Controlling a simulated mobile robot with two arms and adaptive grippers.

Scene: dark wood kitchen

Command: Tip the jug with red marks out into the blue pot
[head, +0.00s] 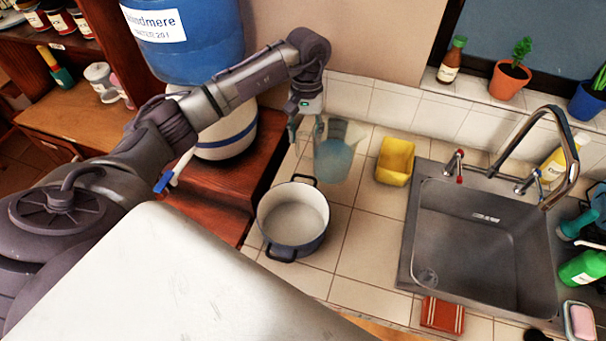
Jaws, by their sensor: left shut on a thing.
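A translucent jug (335,160) with bluish contents is upright over the tiled counter, behind and right of the pot. Red marks cannot be made out on it at this size. My left gripper (306,128) is shut on the jug at its left side, where the handle would be; the fingers partly hide the grip. Whether the jug's base touches the counter cannot be told. The blue pot (280,241), with dark handles and a pale inside, stands on the counter in front of the jug. The inside of the pot looks empty. My right gripper is out of view.
A yellow container (395,161) stands just right of the jug. The metal sink (475,245) with its tap (548,120) lies further right. A blue and white water dispenser (190,45) stands left of the arm. The tiles between pot and sink are clear.

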